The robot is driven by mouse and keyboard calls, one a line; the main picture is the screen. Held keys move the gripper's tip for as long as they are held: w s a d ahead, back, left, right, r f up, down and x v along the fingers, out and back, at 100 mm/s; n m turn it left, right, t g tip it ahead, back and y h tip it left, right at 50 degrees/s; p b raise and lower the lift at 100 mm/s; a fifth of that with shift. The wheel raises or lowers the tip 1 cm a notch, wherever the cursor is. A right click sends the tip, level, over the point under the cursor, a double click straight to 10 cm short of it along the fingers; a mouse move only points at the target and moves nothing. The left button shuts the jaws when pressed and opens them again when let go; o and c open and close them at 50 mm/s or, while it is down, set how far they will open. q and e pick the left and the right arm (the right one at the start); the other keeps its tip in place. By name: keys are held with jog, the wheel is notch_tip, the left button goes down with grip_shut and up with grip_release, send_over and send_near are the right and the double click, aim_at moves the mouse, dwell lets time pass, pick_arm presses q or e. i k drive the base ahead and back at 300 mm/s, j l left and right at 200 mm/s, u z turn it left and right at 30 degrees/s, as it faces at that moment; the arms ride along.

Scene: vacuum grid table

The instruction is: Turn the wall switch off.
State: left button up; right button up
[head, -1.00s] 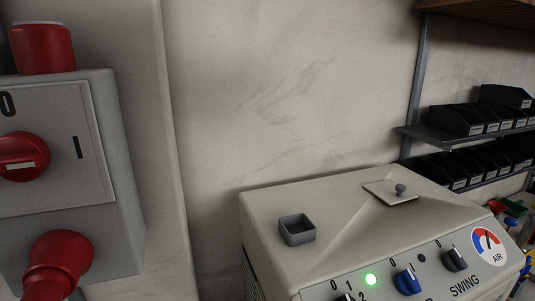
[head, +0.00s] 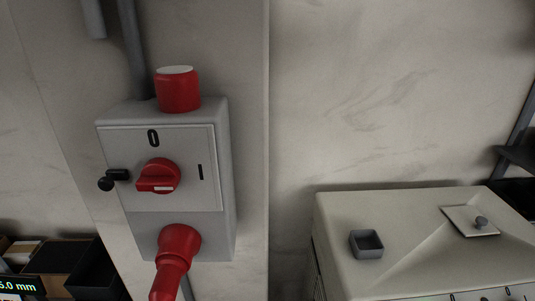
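The wall switch is a grey box (head: 220,235) on a pale wall panel, left of centre. Its red rotary knob (head: 158,176) sits on the front plate, with a "0" above it and an "I" to its right. The knob's grip bar lies roughly level, with a white mark on it, in line with the "I" side rather than the "0". A red cap (head: 178,90) stands on top of the box and a red plug (head: 176,255) hangs below its front. Neither of my grippers is in view.
A small black handle (head: 115,178) sticks out at the box's left side. A cream machine (head: 340,210) with a small grey tray (head: 366,244) stands at lower right. Dark bins (head: 90,270) are at lower left. The space before the switch looks clear.

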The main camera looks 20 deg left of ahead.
aim_at(159, 176)
jog(key=k+j, duration=0.1)
jog(key=j, duration=0.7)
jog(key=k+j, duration=0.15)
jog(key=j, duration=0.25)
jog(key=u, duration=0.05)
